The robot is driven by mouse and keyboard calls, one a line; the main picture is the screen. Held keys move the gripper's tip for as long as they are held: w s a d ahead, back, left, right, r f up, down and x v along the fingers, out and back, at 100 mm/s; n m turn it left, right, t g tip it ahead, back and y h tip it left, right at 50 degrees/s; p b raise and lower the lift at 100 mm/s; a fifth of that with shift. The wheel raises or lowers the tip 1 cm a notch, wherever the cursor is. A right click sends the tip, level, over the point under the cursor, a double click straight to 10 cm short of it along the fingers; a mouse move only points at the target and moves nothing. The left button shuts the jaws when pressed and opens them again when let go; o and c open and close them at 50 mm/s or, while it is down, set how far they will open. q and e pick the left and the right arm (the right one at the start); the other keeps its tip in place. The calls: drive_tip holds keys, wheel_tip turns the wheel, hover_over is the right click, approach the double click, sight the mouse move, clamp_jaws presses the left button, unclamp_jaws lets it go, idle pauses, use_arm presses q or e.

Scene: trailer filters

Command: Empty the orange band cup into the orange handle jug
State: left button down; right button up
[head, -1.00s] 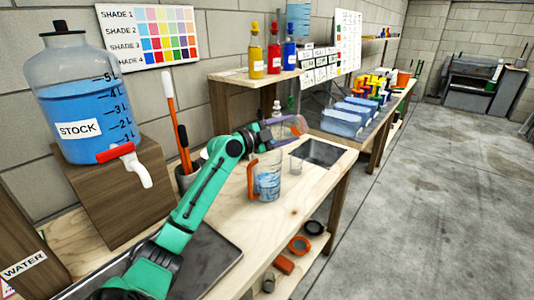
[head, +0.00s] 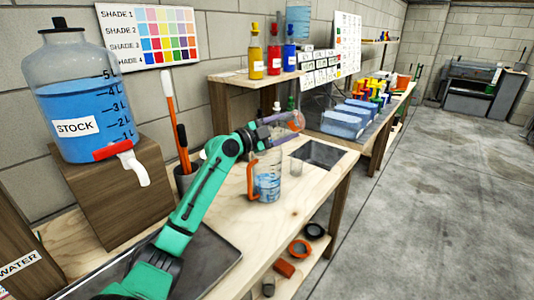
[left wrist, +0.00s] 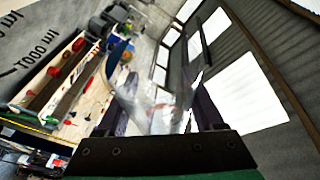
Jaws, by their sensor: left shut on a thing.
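The orange handle jug (head: 267,186) stands upright on the wooden bench, clear-walled with blue liquid in its lower part and its orange handle on the left. My left gripper (head: 283,125) is above the jug, shut on the clear orange band cup (head: 297,121). The cup's orange band shows at the fingertips. In the left wrist view the clear cup (left wrist: 150,108) sits between the fingers of my left gripper (left wrist: 160,118). The cup looks tilted, but its exact angle and contents cannot be made out. My right gripper is not in view.
The stock bottle (head: 80,100) stands on a wooden block at left. Red, yellow and blue bottles stand on a shelf (head: 240,78) behind. Bare bench lies in front of the jug.

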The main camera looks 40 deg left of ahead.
use_arm(q)
drive_tip(key=shift+a+r+n+b, duration=0.2)
drive_tip(key=shift+a+n+b, duration=0.1)
drive_tip(key=shift+n+b, duration=0.35)
idle(1.0)
